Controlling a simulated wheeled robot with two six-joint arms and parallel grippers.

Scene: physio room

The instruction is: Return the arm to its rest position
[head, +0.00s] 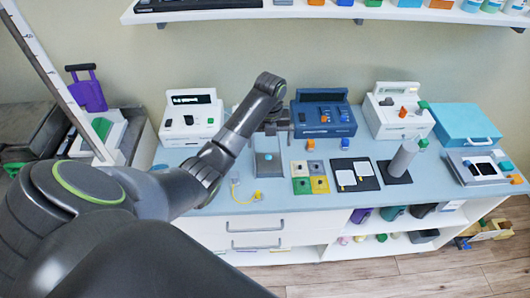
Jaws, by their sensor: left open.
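My left arm comes in from the left and bends up over the bench (228,195). Its wrist is raised in front of the blue device (322,121), and my left gripper (284,129) hangs at its end. The gripper is open, and I see nothing held in it. It is small in the picture and partly hidden by the wrist. Below it on the bench is a grey plate-like item (267,164). My right gripper is not in view.
A white device (190,118) stands left of the arm, and another (398,112) stands to the right. Coloured square pads (302,186), black mats (365,184), a grey cylinder (402,160) and a blue case (466,125) occupy the bench. A stocked shelf (230,13) is above.

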